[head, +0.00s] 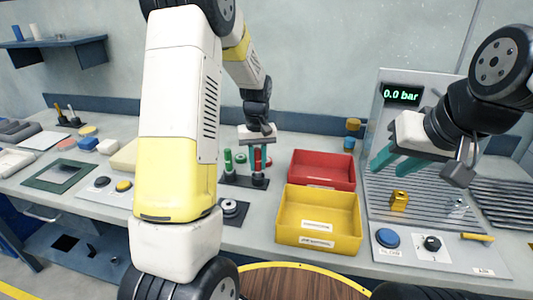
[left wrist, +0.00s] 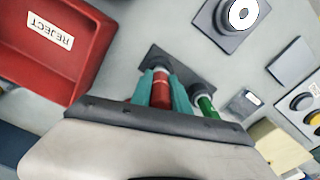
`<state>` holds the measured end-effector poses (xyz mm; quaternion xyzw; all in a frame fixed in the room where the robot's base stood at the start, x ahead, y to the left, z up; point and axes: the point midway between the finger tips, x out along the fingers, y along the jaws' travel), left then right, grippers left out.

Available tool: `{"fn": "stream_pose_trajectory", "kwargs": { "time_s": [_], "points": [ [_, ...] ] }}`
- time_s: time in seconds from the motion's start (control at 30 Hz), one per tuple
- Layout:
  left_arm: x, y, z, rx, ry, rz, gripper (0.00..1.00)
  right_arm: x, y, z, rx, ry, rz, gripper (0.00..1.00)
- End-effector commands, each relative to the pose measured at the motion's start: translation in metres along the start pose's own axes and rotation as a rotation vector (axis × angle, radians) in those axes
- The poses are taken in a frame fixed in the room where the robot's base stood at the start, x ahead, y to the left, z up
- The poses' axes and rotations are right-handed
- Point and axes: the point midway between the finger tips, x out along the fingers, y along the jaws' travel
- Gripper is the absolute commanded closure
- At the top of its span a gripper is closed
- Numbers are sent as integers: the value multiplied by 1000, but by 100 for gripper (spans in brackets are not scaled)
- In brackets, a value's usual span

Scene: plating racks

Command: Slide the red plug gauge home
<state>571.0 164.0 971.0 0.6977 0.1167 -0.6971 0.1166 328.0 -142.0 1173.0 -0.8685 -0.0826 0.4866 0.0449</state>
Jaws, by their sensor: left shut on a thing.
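The red plug gauge (head: 258,158) stands about upright over the right end of a dark rack plate (head: 233,182) in the head view. My left gripper (head: 260,150) comes down from above and is shut on it. In the left wrist view the red gauge (left wrist: 161,92) sits between the teal fingers of my left gripper (left wrist: 162,95), its far end at a pale collar above the dark plate (left wrist: 193,72). How deep it sits is hidden. A green plug gauge (head: 228,160) stands beside it, also in the left wrist view (left wrist: 206,106). My right gripper (head: 397,163) is open and empty.
A red bin (head: 322,155), marked REJECT in the left wrist view (left wrist: 40,70), and a yellow bin (head: 318,239) stand right of the rack. A ring part (head: 231,209) on a dark base lies in front. A 0.0 bar gauge panel (head: 380,120) stands at right.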

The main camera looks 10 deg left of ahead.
Motion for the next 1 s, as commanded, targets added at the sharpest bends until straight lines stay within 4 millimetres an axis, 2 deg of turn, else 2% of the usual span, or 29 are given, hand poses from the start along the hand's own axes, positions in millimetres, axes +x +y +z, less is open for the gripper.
{"fn": "stream_pose_trajectory", "kwargs": {
  "time_s": [1.0],
  "points": [
    [17, 0, 0, 0, -1, 0, 100, 0, 0, 0, 0, 0, 0, 64]
  ]
}}
